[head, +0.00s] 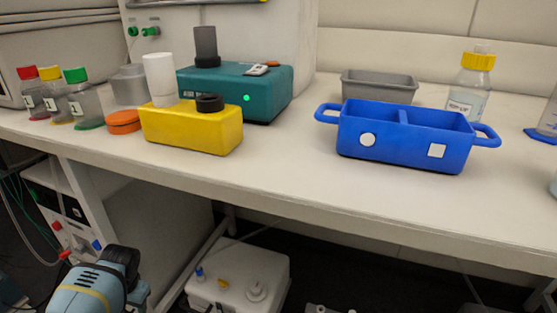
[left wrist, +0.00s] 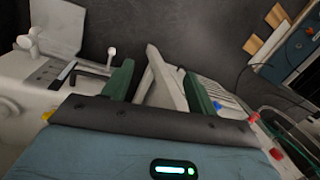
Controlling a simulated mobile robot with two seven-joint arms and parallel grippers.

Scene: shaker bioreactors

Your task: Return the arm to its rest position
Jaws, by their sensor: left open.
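My left gripper (left wrist: 160,86) shows in the left wrist view with its two green fingers apart and nothing between them. Beyond the fingers are blurred white equipment and a dark floor, so it is away from the bench top. In the head view, part of my left arm (head: 98,282) shows at the lower left, below the bench's front edge. Its fingers cannot be made out there. My right arm and gripper are not in view.
The bench (head: 290,180) carries a yellow block (head: 192,130), a teal device (head: 235,90), a blue two-part tray (head: 400,140), a grey bin (head: 380,86) and several capped bottles. A white box (head: 240,275) stands on the floor under the bench. The bench's front strip is clear.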

